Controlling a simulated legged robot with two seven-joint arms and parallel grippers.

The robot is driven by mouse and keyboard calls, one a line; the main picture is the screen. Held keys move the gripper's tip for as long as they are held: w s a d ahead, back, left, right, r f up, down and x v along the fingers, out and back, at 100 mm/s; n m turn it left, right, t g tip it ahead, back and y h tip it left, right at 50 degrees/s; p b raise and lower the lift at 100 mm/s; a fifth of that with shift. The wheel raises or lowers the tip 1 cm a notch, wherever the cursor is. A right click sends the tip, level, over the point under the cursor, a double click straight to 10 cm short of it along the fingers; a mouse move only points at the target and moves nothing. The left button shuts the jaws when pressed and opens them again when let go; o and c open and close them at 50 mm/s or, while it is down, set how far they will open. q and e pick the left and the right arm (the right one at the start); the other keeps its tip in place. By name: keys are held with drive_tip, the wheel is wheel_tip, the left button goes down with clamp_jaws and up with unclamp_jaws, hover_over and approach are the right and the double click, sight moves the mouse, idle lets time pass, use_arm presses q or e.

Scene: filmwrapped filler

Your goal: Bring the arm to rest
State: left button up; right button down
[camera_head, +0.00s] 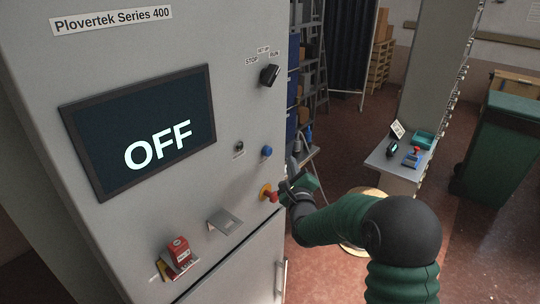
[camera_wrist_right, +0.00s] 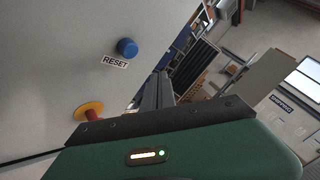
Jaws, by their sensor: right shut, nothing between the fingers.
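My right arm (camera_head: 350,218), green with black joints, reaches in from the lower right. My right gripper (camera_head: 292,168) is beside the right edge of the grey cabinet (camera_head: 215,45), close to the red stop button (camera_head: 272,196) on its yellow base. In the right wrist view its dark fingers (camera_wrist_right: 158,92) are together with nothing between them. The red button (camera_wrist_right: 91,114) and the blue RESET button (camera_wrist_right: 127,47) show left of the fingers, apart from them. The cabinet's screen (camera_head: 145,130) reads OFF. My left gripper is not in view.
A black selector knob (camera_head: 269,75) and a red padlock-like block (camera_head: 180,252) are on the cabinet front. A metal flap (camera_head: 224,221) sticks out. A small bench (camera_head: 395,175) and a green bin (camera_head: 500,150) stand to the right. Open floor (camera_head: 345,125) lies between.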

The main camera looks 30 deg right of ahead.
drive_tip(key=shift+w, duration=0.1)
idle(0.6)
drive_tip(key=s+a+f+n+g+y+b, duration=0.25)
drive_tip(key=s+a+f+n+g, duration=0.2)
drive_tip(key=a+f+n, duration=0.4)
drive_tip(key=s+a+f+n+g+y+b, duration=0.25)
drive_tip(key=s+a+f+n+y, duration=0.2)
drive_tip(key=a+f+n, duration=0.4)
drive_tip(key=s+a+f+n+g+b, duration=0.1)
drive_tip(key=s+a+f+n+g, duration=0.1)
drive_tip(key=s+f+n+g, duration=0.2)
drive_tip(key=s+a+f+n+g+b, duration=0.1)
drive_tip(key=s+f+n, duration=0.6)
drive_tip(key=s, duration=1)
drive_tip(key=a+n+g, duration=0.1)
drive_tip(key=n+g, duration=0.1)
drive_tip(key=shift+n+g, duration=0.4)
drive_tip(key=shift+a, duration=0.3)
drive_tip(key=shift+d, duration=0.1)
